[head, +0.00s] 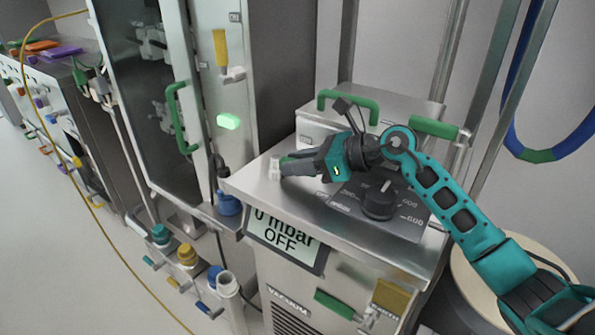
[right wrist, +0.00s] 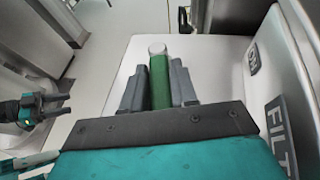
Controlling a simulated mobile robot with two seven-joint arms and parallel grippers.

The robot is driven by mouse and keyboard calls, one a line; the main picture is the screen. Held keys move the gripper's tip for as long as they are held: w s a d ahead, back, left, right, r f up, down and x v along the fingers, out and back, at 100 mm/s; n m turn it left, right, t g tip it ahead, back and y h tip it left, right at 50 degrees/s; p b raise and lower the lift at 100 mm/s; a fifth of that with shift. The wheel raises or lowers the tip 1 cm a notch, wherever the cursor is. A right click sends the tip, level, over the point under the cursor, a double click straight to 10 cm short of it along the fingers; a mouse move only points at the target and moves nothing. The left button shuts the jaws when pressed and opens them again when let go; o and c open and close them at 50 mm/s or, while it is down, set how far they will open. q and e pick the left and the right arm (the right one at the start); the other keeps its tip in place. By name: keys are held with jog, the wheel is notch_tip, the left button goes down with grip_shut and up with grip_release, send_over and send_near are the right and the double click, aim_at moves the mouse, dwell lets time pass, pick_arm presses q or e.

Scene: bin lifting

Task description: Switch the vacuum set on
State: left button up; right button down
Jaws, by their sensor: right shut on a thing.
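The vacuum set (head: 255,190) is a metal cabinet at the centre right of the head view. Its display (head: 282,240) reads 0 mbar OFF. A dark dial (head: 380,198) with a pressure scale sits on its top. My right gripper (head: 284,167) is over the left part of that top. In the right wrist view my right gripper (right wrist: 160,90) is shut on a green lever (right wrist: 159,75) with a pale round end. In the head view the fingers hide most of the lever. My left gripper (right wrist: 64,104) shows only in the right wrist view, open and empty.
An ON label (right wrist: 254,65) is beside the lever. Two green handles (head: 348,104) (head: 434,127) stand behind the dial. A glass-fronted cabinet (head: 150,85) with a lit green lamp (head: 228,122) is left of the set. A yellow hose (head: 75,160) runs over the floor.

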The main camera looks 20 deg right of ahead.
jog(key=c, duration=1)
grip_release()
jog(key=shift+o, duration=0.2)
jog(key=shift+v, duration=3.8)
